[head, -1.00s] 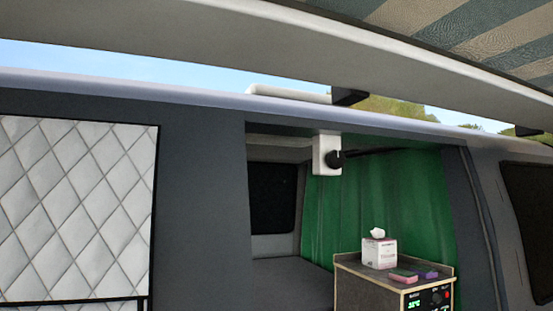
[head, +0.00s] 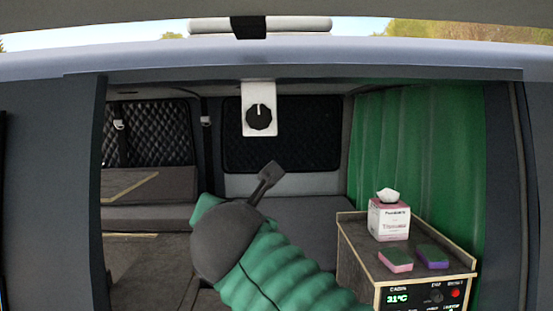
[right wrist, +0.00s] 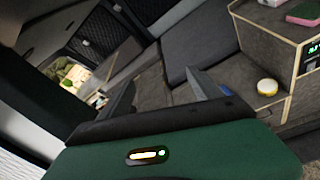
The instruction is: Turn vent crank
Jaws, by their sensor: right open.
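The vent crank (head: 259,117) is a round black knob with a light pointer line. It sits on a white plate (head: 260,92) under the top edge of the van's opening, and the pointer stands about upright. My right gripper (head: 270,170) is dark, at the end of my green-sleeved arm. It appears below the crank in the head view, apart from it and empty. In the right wrist view, the jaws of my right gripper (right wrist: 163,94) are spread with nothing between them. The crank is not visible there. My left gripper is not in view.
A cabinet (head: 355,246) on the right carries a tissue box (head: 389,220), a pink sponge (head: 395,261) and a purple sponge (head: 432,257). A green curtain (head: 415,150) hangs behind it. The van's upper edge (head: 300,63) crosses above the crank. Space around the crank is clear.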

